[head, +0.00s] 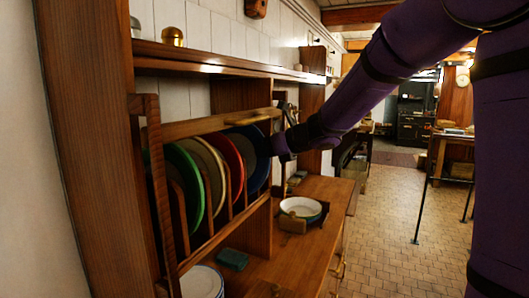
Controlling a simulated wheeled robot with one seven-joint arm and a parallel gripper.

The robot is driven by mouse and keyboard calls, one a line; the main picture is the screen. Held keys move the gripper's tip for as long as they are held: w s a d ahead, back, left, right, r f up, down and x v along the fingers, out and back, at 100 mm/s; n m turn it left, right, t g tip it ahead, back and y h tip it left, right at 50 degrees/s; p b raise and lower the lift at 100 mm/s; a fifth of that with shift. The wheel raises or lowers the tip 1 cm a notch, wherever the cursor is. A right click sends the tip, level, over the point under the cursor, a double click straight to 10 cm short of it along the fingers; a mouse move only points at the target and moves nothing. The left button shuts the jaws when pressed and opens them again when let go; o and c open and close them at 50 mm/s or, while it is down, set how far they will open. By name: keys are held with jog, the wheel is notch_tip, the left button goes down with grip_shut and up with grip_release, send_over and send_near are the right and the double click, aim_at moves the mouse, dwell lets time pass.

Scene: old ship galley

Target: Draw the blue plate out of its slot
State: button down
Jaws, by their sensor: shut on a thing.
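The blue plate (255,150) stands on edge at the right end of a wooden plate rack (207,124), partly behind the red plate (231,168). A beige plate (211,175) and a green plate (186,190) stand in the slots further left. My gripper (273,145) reaches in from the right at the end of my purple arm. It is shut on the right edge of the blue plate; the fingertips are small and partly hidden. The blue plate is upright and still within the rack.
A shelf (215,62) runs above the rack.

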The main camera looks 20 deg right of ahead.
jog(key=shift+d, duration=0.1)
jog(key=s+d, duration=1.5)
jog(key=shift+s+d, duration=0.2)
jog(key=shift+s, duration=0.1)
dwell(2.2)
